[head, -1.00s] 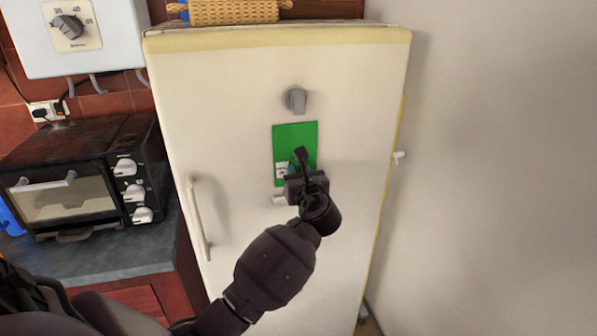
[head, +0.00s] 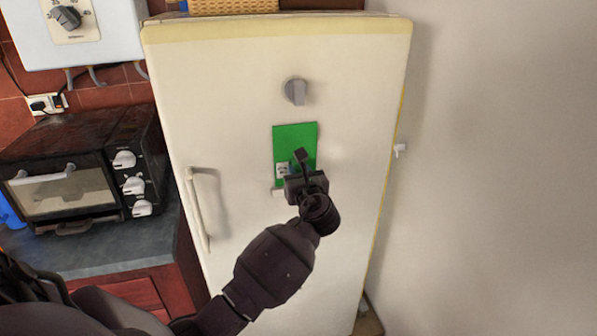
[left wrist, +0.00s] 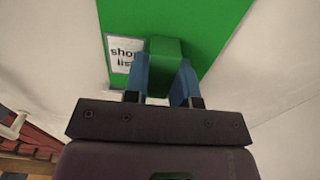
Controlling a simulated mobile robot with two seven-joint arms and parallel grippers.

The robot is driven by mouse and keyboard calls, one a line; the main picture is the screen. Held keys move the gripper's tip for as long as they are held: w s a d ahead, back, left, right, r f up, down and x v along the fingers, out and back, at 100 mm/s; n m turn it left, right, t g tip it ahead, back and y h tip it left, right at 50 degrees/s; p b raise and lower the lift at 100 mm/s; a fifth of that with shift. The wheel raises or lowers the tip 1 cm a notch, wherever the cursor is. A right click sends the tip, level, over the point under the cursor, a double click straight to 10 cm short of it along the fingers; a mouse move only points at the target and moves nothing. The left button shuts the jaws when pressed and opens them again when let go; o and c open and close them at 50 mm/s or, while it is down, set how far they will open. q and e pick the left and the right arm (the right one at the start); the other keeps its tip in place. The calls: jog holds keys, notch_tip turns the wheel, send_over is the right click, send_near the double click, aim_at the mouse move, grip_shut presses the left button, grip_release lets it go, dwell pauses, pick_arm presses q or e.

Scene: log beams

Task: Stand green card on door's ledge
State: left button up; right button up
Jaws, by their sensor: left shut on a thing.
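The green card (head: 294,141) is upright against the front of the cream fridge door (head: 235,110), below a grey knob. It also shows in the left wrist view (left wrist: 210,18), with a white "shop list" label (left wrist: 124,52) on it. My left gripper (head: 301,164) is in front of the card's lower part. In the left wrist view its blue-tipped fingers (left wrist: 163,80) are shut on a green block (left wrist: 166,50) that stands out from the card. A small pale ledge (head: 279,192) shows at the card's lower left edge. The gripper hides the rest of the ledge and the card's lower right. Contact between card and ledge is unclear.
The grey knob (head: 296,92) sticks out above the card. The door handle (head: 198,210) is at the door's left. A black oven (head: 80,175) stands on the counter to the left. A pale wall (head: 500,170) is on the right, with a small white hook.

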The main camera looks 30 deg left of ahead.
pick_arm(q)
jog(key=shift+f+b, duration=0.3)
jog(key=shift+f, duration=0.6)
pick_arm(e)
jog(key=shift+w+f, duration=0.1)
jog(key=shift+f, duration=0.05)
pick_arm(q)
jog(key=o, duration=1)
jog(key=shift+o, duration=0.3)
jog(key=o, duration=0.5)
jog(key=shift+p+v, duration=1.15)
jog(key=shift+v, duration=3.9)
pick_arm(e)
jog(key=shift+s+r, duration=0.45)
jog(key=shift+r, duration=0.05)
